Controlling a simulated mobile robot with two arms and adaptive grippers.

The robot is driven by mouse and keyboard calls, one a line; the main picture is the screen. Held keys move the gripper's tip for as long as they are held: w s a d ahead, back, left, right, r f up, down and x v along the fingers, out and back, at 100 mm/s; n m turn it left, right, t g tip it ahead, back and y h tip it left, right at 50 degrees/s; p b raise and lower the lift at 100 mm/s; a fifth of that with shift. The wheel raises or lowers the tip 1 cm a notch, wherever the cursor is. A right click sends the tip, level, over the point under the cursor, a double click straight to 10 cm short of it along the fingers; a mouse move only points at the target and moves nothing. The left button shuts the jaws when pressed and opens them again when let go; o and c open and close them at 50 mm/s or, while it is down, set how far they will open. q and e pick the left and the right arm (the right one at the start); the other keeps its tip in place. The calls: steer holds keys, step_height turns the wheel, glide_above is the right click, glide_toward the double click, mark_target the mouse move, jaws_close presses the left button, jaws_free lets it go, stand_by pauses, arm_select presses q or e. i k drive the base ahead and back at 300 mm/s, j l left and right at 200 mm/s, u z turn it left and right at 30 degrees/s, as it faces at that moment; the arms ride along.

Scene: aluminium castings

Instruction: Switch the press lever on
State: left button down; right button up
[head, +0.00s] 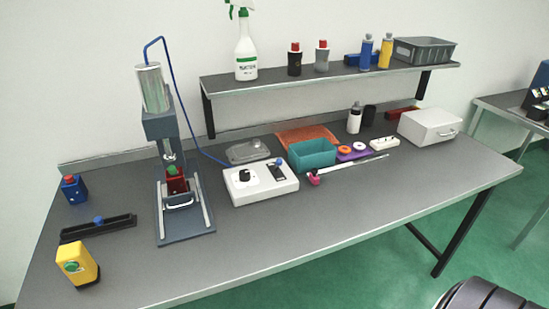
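A small press (160,125) with a silver cylinder on top stands on the left half of the table. A red block (177,184) is under its ram. A blue hose (194,137) runs from the cylinder down toward a white control box (262,194) right of the press. The box carries a black rotary knob (245,175) and a lever with a blue knob (279,162) on a black plate. The lever appears to stand upward; its exact setting is too small to tell. Neither gripper is in view.
A black rail with a blue knob (98,220), a blue button box (74,189) and a yellow button box (78,263) are at the left. A teal bin (312,157) and a caliper (350,168) lie right of the control box. The table's front strip is clear.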

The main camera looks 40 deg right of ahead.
mark_target(279, 162)
steer(key=l, duration=1.1)
steer(key=k+l+u, duration=0.1)
steer(key=l, duration=1)
